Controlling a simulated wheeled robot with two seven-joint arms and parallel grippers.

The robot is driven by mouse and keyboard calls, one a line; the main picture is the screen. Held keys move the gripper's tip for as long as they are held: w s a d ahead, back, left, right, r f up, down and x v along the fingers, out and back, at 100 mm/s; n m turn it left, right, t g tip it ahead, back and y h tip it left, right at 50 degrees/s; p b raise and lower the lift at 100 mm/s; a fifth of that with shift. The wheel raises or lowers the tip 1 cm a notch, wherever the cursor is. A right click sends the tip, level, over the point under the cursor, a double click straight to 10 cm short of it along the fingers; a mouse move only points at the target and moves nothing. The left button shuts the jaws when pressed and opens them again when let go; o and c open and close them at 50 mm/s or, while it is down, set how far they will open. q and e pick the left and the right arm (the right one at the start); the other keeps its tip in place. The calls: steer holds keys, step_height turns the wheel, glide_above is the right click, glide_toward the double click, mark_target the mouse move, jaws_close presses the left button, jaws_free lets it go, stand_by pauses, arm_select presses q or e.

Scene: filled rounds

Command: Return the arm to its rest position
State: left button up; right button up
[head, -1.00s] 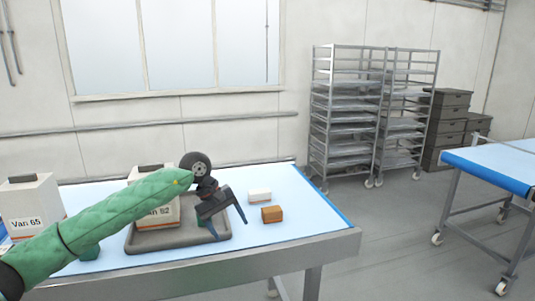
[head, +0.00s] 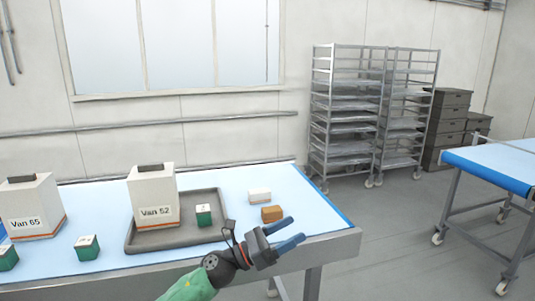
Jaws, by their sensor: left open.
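My left gripper (head: 287,236) is open and empty, at the table's front edge near the lower middle of the head view. Its fingers point right, and its green-sleeved arm comes up from the bottom edge. It touches nothing that I can see. My right gripper is not in view.
The blue-topped table (head: 110,263) bears a grey tray (head: 178,239) with a box marked Van 52 (head: 152,195) and a green-and-white box (head: 204,215). A Van 65 box (head: 32,206) stands left. A white box (head: 260,195) and a brown box (head: 271,214) lie right of the tray.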

arm_select(q)
steer(key=a+f+n+t+y, duration=0.3)
steer(key=a+n+t+y, duration=0.3)
steer(key=n, duration=0.6)
steer(key=a+f+n+t+y, duration=0.5)
steer(key=n+t, duration=0.3)
steer(key=n, duration=0.4)
steer(key=s+a+f+n+g+y, duration=0.45)
steer(key=a+f+n+y, duration=0.45)
steer(key=f+n, duration=0.35)
steer(key=s+a+f+n+g, duration=0.2)
steer(key=s+f+n+g, duration=0.3)
steer(key=s, duration=0.5)
steer(key=s+a+f+n+g+y, duration=0.1)
steer(key=s+a+f+n+g, duration=0.15)
steer(key=s+f, duration=0.55)
steer(key=s+a+f+n+g, duration=0.25)
steer(key=s+f+g, duration=0.2)
steer(key=s, duration=0.65)
step_height(320, 180, down, 22)
steer(key=w+d+g, duration=0.1)
steer(key=w+d, duration=0.1)
steer(key=s+f, duration=0.3)
steer(key=f, duration=0.8)
steer(key=s+d+f+g, duration=0.1)
steer(key=s+f, duration=0.3)
steer(key=f, duration=0.7)
steer(key=shift+f, duration=0.15)
